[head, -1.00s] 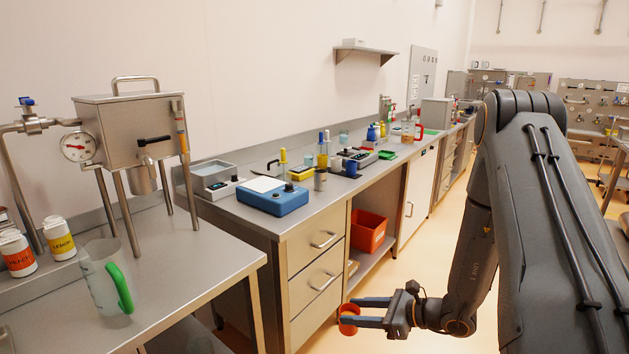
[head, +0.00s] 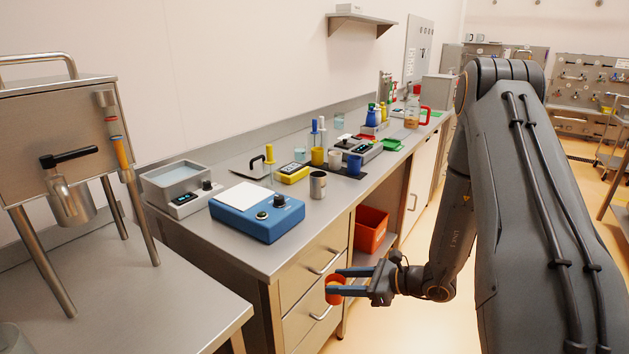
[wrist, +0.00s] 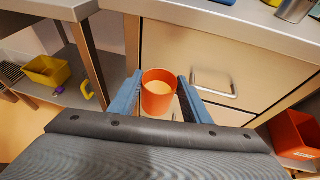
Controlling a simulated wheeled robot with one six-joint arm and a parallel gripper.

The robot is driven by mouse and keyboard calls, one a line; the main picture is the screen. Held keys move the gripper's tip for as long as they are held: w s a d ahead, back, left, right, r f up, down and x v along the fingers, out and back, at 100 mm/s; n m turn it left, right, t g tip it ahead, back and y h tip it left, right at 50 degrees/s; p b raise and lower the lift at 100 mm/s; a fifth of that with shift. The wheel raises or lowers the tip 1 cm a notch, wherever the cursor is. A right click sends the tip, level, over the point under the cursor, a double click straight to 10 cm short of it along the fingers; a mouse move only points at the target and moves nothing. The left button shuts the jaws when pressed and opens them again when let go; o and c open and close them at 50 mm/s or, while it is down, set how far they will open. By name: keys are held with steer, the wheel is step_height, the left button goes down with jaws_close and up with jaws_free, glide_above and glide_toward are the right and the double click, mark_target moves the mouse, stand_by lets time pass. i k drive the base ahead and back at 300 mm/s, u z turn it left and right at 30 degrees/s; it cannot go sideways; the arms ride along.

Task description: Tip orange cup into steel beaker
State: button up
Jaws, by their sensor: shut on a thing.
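The small orange cup (head: 334,290) is held between the two blue fingers of my gripper (head: 345,281), in front of the bench drawers and below the worktop. In the wrist view the orange cup (wrist: 159,92) is upright between the fingertips, with pale contents inside. The steel beaker (head: 318,185) stands upright on the bench near its front edge, right of the blue device. It is up and left of my gripper. In the wrist view a metal vessel at the top right (wrist: 294,9), partly cut off, looks like this beaker.
A blue device with a white plate (head: 257,214) sits left of the beaker, and a yellow meter (head: 291,173) behind it. The bench's front edge and drawers (head: 312,290) are close to the cup. A steel hopper (head: 60,130) stands at left. An orange bin (head: 371,229) is under the bench.

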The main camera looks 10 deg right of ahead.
mark_target(317, 180)
steer(key=i, duration=0.35)
steer(key=k, duration=1.15)
steer(key=z, duration=0.4)
steer(key=i, duration=0.3)
steer(key=z, duration=0.85)
steer(key=i, duration=0.75)
steer(key=u, duration=0.45)
steer(key=i, duration=0.75)
steer(key=u, duration=0.75)
